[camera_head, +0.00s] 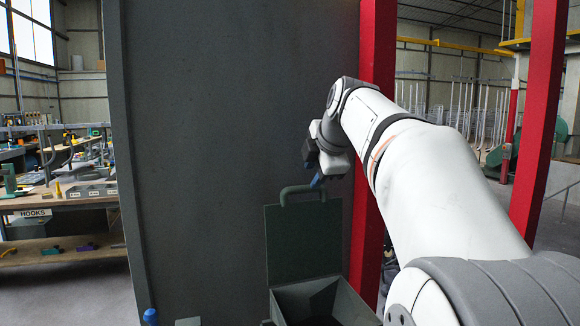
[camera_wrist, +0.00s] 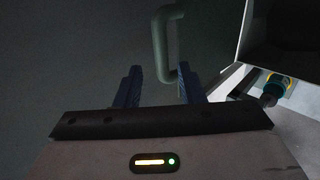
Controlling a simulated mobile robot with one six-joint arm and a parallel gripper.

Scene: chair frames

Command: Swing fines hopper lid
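The dark green hopper lid (camera_head: 304,242) stands upright, swung open behind the hopper box (camera_head: 290,303) in the head view. A green bar handle (camera_head: 300,188) sits along the lid's top edge. My gripper (camera_head: 318,181) is at the right end of this handle, with one blue finger showing. In the wrist view, my gripper (camera_wrist: 160,68) is open, its two blue fingers well apart. The handle (camera_wrist: 159,35) shows ahead, its lower bend between the fingertips in the picture. I cannot tell whether a finger touches it.
A tall dark grey panel (camera_head: 230,120) rises behind the lid, with a red post (camera_head: 377,45) to its right. A blue knob (camera_head: 150,316) sits low at the left. A workbench (camera_head: 60,202) with hooks stands far left. A teal-and-yellow fitting (camera_wrist: 279,84) lies right in the wrist view.

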